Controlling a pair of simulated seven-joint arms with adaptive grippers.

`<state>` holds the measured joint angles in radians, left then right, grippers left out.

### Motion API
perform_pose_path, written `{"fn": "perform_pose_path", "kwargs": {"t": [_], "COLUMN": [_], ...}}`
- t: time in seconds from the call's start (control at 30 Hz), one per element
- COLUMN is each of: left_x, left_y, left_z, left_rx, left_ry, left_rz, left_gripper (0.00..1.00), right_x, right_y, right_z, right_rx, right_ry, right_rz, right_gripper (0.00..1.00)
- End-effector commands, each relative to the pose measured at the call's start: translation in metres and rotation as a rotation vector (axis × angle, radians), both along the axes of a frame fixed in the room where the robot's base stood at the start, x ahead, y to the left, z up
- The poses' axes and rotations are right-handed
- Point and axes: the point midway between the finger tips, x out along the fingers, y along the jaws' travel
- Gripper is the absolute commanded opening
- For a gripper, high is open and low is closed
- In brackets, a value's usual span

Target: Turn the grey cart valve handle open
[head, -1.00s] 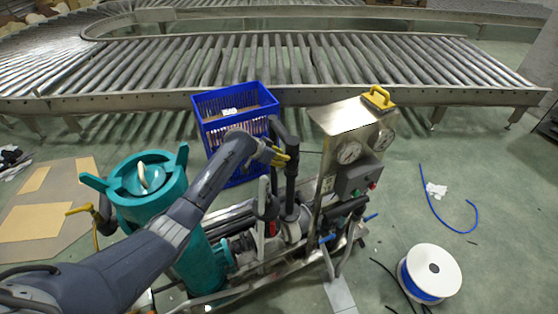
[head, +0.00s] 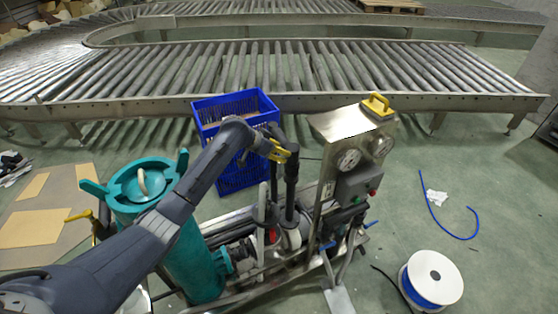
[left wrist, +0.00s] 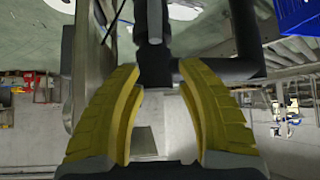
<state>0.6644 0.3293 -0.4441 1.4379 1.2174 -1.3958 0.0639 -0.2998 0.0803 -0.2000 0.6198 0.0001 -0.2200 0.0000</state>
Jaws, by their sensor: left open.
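The cart carries a teal canister (head: 145,190), dark upright pipes (head: 291,185) and a slim light grey upright lever (head: 262,205), which looks like the valve handle. My left gripper (head: 279,151) has yellow fingers and is high by the top of the dark pipes, above and right of the lever. In the left wrist view the left gripper (left wrist: 160,95) is open, its fingers spread with a gap between them. A grey bar (left wrist: 154,20) with a dark part below it shows beyond the gap; I cannot tell whether it is the handle. My right gripper is not in view.
A blue crate (head: 240,175) stands behind the cart. A roller conveyor (head: 300,70) crosses the back. A hose spool (head: 432,275) lies on open floor at the right.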

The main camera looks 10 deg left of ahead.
Motion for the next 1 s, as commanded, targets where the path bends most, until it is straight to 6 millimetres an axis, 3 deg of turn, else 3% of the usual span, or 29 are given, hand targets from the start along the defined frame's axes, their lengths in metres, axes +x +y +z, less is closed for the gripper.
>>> {"fn": "perform_pose_path", "kwargs": {"t": [0.2, 0.4, 0.83, 1.0], "left_x": [0.000, 0.000, -0.001, -0.016], "left_y": [0.000, -0.001, -0.001, -0.004], "left_z": [0.021, 0.027, 0.026, 0.006], "left_rx": [0.000, -0.001, 0.001, 0.025], "left_ry": [-0.001, -0.001, 0.000, -0.003], "left_rz": [-0.001, 0.000, -0.001, -0.005], "left_gripper": [0.37, 0.37, 0.37, 0.37], "right_x": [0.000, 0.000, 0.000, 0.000], "right_y": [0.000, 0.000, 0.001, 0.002], "right_z": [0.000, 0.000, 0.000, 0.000], "right_rx": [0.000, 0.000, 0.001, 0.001], "right_ry": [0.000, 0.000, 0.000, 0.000], "right_rz": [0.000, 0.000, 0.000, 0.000], "right_gripper": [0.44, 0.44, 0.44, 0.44]}}
